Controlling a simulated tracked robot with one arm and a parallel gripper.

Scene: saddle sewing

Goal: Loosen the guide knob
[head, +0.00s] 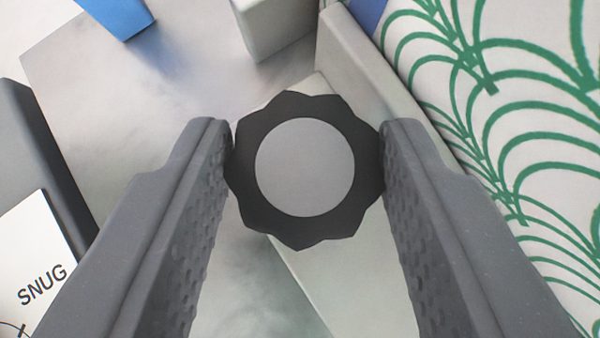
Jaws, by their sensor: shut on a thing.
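The guide knob (305,168) is a black, lobed knob with a round grey cap, seen face-on in the middle of the head view. My gripper (305,160) has one dark grey finger on each side of it. Both fingertips touch the knob's outer lobes, and the gripper is shut on it. The knob's shaft and the part under it are hidden behind it. A pale grey bar (345,275) runs beneath the knob.
A white sign (35,260) reading "SNUG" stands at the lower left beside a dark grey block (40,150). White fabric with green scallops (520,130) lies close on the right. A blue part (120,15) and a light grey block (270,25) are at the top. Bare metal plate (110,100) shows at upper left.

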